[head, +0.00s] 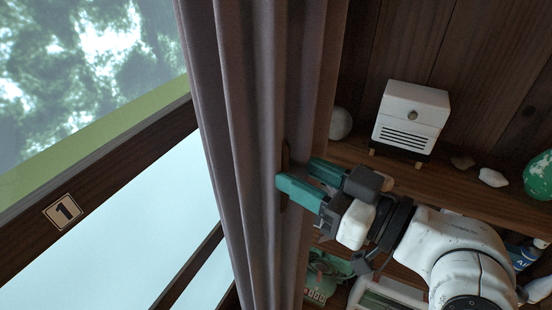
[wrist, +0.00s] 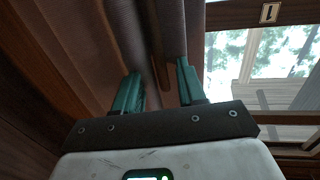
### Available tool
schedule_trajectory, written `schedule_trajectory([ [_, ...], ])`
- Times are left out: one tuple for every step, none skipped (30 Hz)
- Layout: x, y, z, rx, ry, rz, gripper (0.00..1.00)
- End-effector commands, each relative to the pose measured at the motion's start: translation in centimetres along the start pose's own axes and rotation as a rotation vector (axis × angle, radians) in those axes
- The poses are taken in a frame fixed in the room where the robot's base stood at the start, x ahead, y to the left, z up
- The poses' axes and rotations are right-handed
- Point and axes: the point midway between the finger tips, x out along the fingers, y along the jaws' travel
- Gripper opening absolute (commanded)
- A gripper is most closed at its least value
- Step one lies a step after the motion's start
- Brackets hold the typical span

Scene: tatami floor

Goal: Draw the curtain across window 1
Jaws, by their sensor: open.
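The mauve-brown curtain (head: 235,110) hangs in a gathered bundle at the right side of window 1 (head: 110,160), whose glass is uncovered. A plate marked 1 (head: 63,211) is on the window's dark frame. A narrow dark pull (head: 285,160) shows at the curtain's right part. My gripper (head: 303,178) is open with teal fingers at the curtain's right edge, beside the pull. In the wrist view the fingers (wrist: 160,78) stand apart with curtain folds (wrist: 168,35) between and beyond them. I cannot tell whether they touch the cloth or pull.
Right of the curtain are wooden shelves (head: 370,161) with a white box (head: 411,118), a pale ball (head: 340,123), a green round object (head: 539,175) and a green device (head: 325,274). These stand close to my arm. In the wrist view, the window (wrist: 260,60) is at right.

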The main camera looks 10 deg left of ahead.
Motion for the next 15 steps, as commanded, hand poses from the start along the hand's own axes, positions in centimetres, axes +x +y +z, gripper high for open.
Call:
schedule_trajectory([
  [1.1, -0.1, -0.3, 0.003, 0.0, -0.004, 0.4],
  [1.6, -0.1, -0.3, 0.002, 0.0, -0.004, 0.4],
  [2.2, -0.1, -0.3, 0.002, -0.001, -0.003, 0.4],
  [2.7, -0.1, -0.3, 0.001, 0.0, -0.003, 0.4],
  [3.1, -0.1, -0.3, 0.001, 0.0, -0.002, 0.4],
  [3.6, 0.0, -0.2, 0.001, -0.001, -0.001, 0.4],
  [3.9, 0.0, -0.2, 0.001, -0.001, -0.001, 0.4],
  [4.2, 0.0, -0.2, 0.001, 0.0, -0.001, 0.4],
  [4.5, 0.0, -0.1, 0.002, 0.0, 0.0, 0.4],
  [4.7, 0.0, -0.1, 0.002, -0.001, 0.0, 0.4],
  [4.9, 0.1, -0.1, 0.001, -0.001, 0.001, 0.4],
  [5.0, 0.1, -0.1, 0.001, -0.001, 0.001, 0.4],
  [5.1, 0.1, -0.1, 0.0, -0.001, 0.001, 0.4],
  [5.2, 0.0, -0.1, 0.0, -0.001, 0.002, 0.4],
  [5.2, 0.0, -0.1, 0.0, -0.001, 0.002, 0.4],
])
